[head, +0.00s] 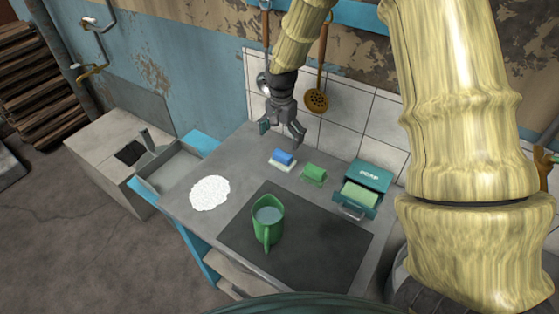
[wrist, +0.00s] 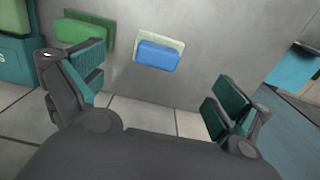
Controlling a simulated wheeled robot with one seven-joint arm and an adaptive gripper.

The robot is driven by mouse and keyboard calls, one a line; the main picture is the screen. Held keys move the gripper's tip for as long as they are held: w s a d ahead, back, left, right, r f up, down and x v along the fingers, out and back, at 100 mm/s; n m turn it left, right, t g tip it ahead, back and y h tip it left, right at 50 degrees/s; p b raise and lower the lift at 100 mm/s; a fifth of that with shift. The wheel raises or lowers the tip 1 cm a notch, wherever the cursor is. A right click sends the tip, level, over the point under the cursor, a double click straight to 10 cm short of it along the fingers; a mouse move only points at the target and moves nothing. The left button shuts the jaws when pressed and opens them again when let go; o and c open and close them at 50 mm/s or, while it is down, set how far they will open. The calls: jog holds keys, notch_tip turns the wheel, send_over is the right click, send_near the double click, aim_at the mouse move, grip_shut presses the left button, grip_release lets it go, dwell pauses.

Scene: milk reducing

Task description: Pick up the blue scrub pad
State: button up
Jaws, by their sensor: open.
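The blue scrub pad (head: 283,157) lies on the grey counter with a pale layer under it, left of a green pad. In the wrist view the blue scrub pad (wrist: 158,55) is ahead of the jaws, between their two sides and nothing touching it. My gripper (head: 283,132) is above the back of the counter near the tiled wall, a little above and behind the blue pad. In the wrist view my gripper (wrist: 155,95) shows its two fingers wide apart with nothing between them.
A green pad (head: 313,174) sits close right of the blue one, with a green box (head: 370,174) beyond it. A green mug (head: 267,222) with pale liquid stands on the dark mat (head: 320,245). A white patch (head: 209,192) lies at left. Utensils hang on the wall.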

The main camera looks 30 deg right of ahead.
aim_at(283, 153)
jog(key=shift+s+d+f+p, duration=0.1)
jog(key=shift+f+p, duration=0.35)
jog(key=shift+f, duration=0.95)
jog(key=shift+d+f+p, duration=0.1)
jog(key=shift+f+p, duration=0.3)
jog(key=shift+f, duration=1)
jog(key=shift+d+f+p, duration=0.2)
jog(key=shift+f+p, duration=0.65)
jog(key=shift+f, duration=1.6)
jog(key=c, duration=1.2)
jog(key=shift+o, duration=0.2)
jog(key=shift+r, duration=0.1)
jog(key=shift+w+r+b, duration=0.2)
jog(key=shift+r+b, duration=0.15)
jog(key=shift+r, duration=0.35)
jog(key=shift+r+b, duration=0.5)
jog(key=shift+r, duration=0.45)
jog(key=s+a+b, duration=0.1)
jog(key=s+a, duration=0.2)
jog(key=a, duration=0.1)
jog(key=s+a+r+b, duration=0.1)
jog(key=s+a+b, duration=0.1)
jog(key=s+a, duration=0.1)
jog(key=s+a+b, duration=0.1)
jog(key=s+a, duration=0.2)
jog(key=a, duration=0.3)
jog(key=shift+s+a+r, duration=0.1)
jog(key=shift+s+r, duration=0.05)
jog(key=shift+r, duration=0.15)
